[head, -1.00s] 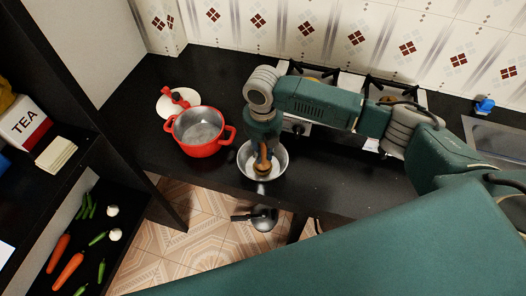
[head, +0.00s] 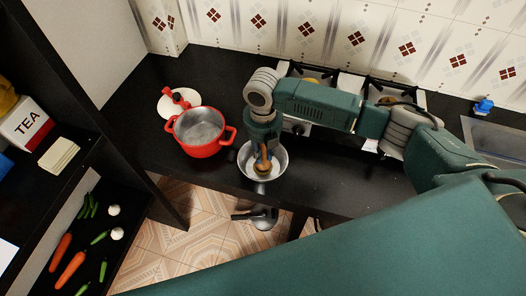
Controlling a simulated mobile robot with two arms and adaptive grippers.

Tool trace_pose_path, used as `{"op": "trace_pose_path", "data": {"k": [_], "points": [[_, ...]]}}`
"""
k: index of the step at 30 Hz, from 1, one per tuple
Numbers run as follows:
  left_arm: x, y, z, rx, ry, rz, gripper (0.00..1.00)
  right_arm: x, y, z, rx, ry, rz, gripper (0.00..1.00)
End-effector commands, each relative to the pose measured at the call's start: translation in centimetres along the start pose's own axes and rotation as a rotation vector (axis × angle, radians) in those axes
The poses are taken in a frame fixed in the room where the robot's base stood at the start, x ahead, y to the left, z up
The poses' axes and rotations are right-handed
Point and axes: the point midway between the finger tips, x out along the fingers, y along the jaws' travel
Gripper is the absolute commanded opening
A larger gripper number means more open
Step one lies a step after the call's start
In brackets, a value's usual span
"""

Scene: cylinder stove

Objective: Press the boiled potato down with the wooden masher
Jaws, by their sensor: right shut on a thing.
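My right gripper (head: 262,143) points down over a metal pan (head: 281,170) at the counter's front edge. It is shut on the wooden masher (head: 266,161), whose brown lower end is down inside the pan. The potato cannot be made out; the masher and gripper cover the middle of the pan.
A red pot (head: 203,146) stands left of the pan, with its white and red lid (head: 179,102) behind it. The stove (head: 345,84) is behind my right arm. A shelf with vegetables and a TEA box (head: 27,129) is at left. The black counter (head: 325,185) is clear right of the pan.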

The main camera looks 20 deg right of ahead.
Motion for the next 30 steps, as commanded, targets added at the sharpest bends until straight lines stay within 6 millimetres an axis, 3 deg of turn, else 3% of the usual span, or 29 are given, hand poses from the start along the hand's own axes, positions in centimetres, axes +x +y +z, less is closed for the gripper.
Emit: {"op": "trace_pose_path", "data": {"k": [30], "points": [[-0.86,-0.02,-0.06,0.0,0.0,0.0,0.0,0.23,-0.1,-0.11,0.0,0.002,-0.003,0.0]]}}
